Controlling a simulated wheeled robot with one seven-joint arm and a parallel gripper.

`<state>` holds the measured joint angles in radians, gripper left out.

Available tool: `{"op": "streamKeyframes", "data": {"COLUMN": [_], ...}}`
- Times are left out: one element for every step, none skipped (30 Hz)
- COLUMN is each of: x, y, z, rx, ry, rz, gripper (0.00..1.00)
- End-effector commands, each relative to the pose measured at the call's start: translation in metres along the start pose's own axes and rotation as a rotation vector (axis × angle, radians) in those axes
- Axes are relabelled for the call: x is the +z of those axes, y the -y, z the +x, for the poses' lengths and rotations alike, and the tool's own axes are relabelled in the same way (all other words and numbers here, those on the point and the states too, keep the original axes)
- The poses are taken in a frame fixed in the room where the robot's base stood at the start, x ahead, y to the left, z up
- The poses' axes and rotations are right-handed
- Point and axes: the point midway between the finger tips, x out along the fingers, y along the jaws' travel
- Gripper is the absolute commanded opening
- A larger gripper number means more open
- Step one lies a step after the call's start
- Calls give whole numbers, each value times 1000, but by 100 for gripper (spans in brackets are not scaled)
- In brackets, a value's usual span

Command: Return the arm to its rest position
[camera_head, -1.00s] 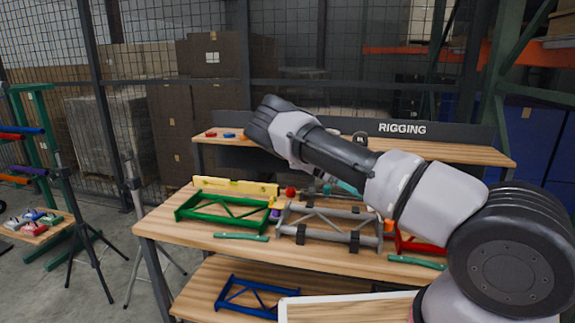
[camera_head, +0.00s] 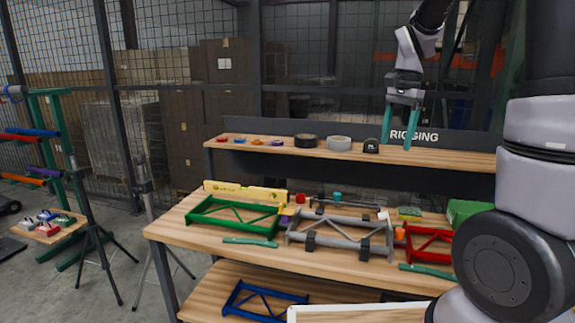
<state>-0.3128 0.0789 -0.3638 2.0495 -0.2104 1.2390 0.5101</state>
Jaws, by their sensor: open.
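My gripper (camera_head: 400,143) hangs at the upper right of the head view, its two teal fingers pointing down and spread apart with nothing between them. It appears in front of the dark RIGGING board (camera_head: 460,141), above the bench, touching nothing that I can see. My arm rises at the right edge, leaves the top of the picture and comes back down to the gripper, so its upper part is out of view.
The wooden workbench (camera_head: 200,258) holds a green frame (camera_head: 232,214), a grey frame (camera_head: 340,237), a red frame (camera_head: 428,242) and a yellow level (camera_head: 245,192). Tape rolls (camera_head: 339,143) stand on the upper shelf. A blue frame (camera_head: 262,299) lies below. Tripods stand left.

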Motion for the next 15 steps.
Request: {"op": "streamKeyframes", "data": {"x": [10, 15, 23, 29, 35, 44, 50, 56, 65, 71, 77, 85, 91, 96, 103], "y": [-10, -15, -22, -27, -33, -40, -46, -52, -59, -65, -70, -78, -83, -88, -94], "z": [-15, -22, -32, -38, -44, -52, -58, -63, -69, -73, -77, -81, -84, -86, -88], "rx": [-59, -90, -131, -161, -188, -226, -253, -277, -310, -333, -354, -380, -397, -411, -429], "ry": [-6, -13, -25, -35, -49, -68, -86, -105, -133, -155, -180, -213, -239, -265, -300], "rz": [-43, -73, -114, -143, -174, -213, -244, -274, -314, -342, -372, -408, -436, -462, -493], "gripper": [70, 70, 70, 70, 70, 70, 70, 70, 70, 70, 70, 70, 70, 70, 70]}}
